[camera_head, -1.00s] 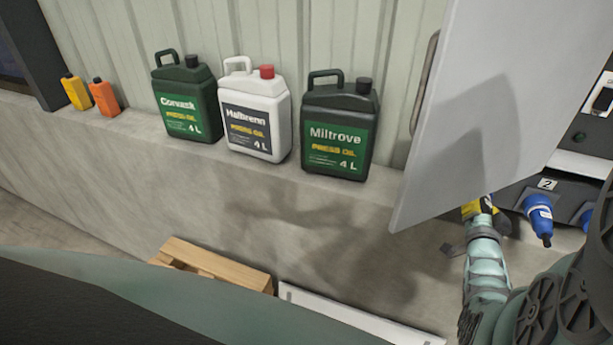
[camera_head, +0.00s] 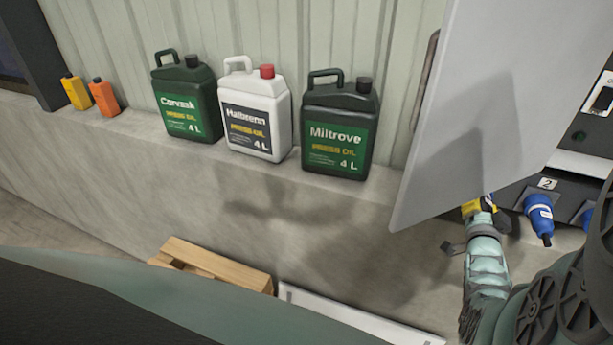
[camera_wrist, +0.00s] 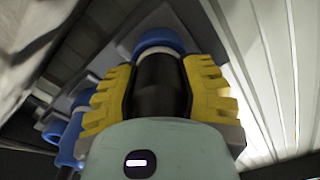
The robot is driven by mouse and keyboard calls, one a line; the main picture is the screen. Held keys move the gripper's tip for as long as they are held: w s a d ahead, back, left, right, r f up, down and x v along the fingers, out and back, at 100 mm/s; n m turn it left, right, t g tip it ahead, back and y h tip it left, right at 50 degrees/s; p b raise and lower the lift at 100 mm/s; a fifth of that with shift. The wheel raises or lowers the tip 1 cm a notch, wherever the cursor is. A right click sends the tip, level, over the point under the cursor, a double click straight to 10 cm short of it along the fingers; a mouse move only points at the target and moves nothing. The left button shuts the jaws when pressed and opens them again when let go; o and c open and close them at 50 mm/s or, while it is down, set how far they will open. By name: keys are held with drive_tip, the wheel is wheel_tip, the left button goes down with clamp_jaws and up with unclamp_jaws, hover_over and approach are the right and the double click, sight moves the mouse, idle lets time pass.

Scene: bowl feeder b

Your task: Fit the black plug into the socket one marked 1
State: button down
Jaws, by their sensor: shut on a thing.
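My gripper (camera_head: 478,207) is in the head view at the right, beside the lower edge of the grey door. In the wrist view its yellow fingers (camera_wrist: 158,90) are shut around the black plug (camera_wrist: 162,88). A blue round part (camera_wrist: 158,40) with a pale ring lies at the plug's far end, in line with it. I cannot tell how deep the plug sits there. The marking 1 is not visible; the door hides that part of the panel in the head view.
A blue connector (camera_head: 539,216) hangs under the label 2 (camera_head: 547,184), close to the right of my gripper. The open grey door (camera_head: 480,100) stands just above the gripper. Oil cans, including a white one (camera_head: 256,115), stand on the ledge, and a pallet (camera_head: 215,265) lies below.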

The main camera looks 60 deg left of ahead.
drive_tip(key=c, duration=0.5)
unclamp_jaws()
